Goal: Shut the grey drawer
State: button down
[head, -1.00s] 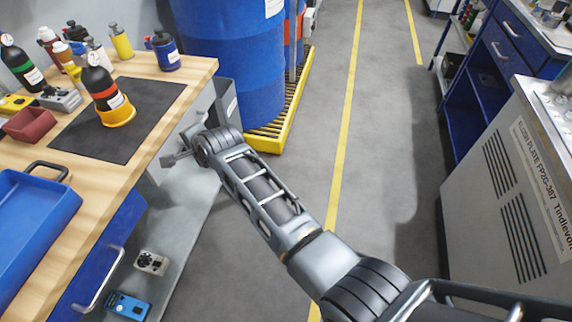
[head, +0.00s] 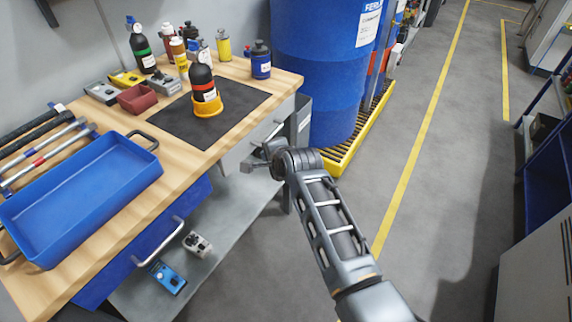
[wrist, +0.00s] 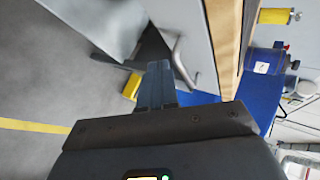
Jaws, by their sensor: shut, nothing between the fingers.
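The grey drawer (head: 236,156) is under the far right end of the wooden bench top, with a bar handle (head: 268,131) on its front. In the head view its front looks close to the bench's front edge; I cannot tell exactly how far out it stands. My gripper (head: 250,165) is just in front of and below the handle, its fingers shut and empty. In the wrist view the shut fingers (wrist: 157,72) point towards the grey front, with the curved handle (wrist: 181,66) just right of the tips. Whether they touch it is unclear.
The blue drawer (head: 130,250) under the bench's near part stands out, its handle towards the aisle. A lower grey shelf (head: 225,225) holds two small devices. A blue barrel (head: 318,80) on a yellow-edged pallet stands beyond the bench. The aisle floor on the right is clear.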

jog(key=v, duration=1)
jog(key=s+d+f+n+t+h, duration=0.1)
jog(key=s+d+f+n, duration=0.1)
jog(key=s+d, duration=0.5)
jog(key=s+d+f+n+t+h, duration=0.1)
jog(key=s+d+f+n, duration=0.2)
jog(key=s, duration=0.7)
jog(key=s+d+f+n+t+h, duration=0.1)
jog(key=s+d+f, duration=0.1)
jog(key=s+d, duration=0.55)
jog(key=s+d+r+n+t, duration=0.1)
jog(key=s+r+n, duration=0.2)
jog(key=s+r, duration=0.5)
jog(key=s+r+n+t+h, duration=0.1)
jog(key=s+r+n, duration=0.3)
jog(key=s+r, duration=0.5)
jog(key=s, duration=0.8)
jog(key=shift+d, duration=0.4)
jog(key=shift+a+r, duration=0.1)
jog(key=shift+r, duration=0.05)
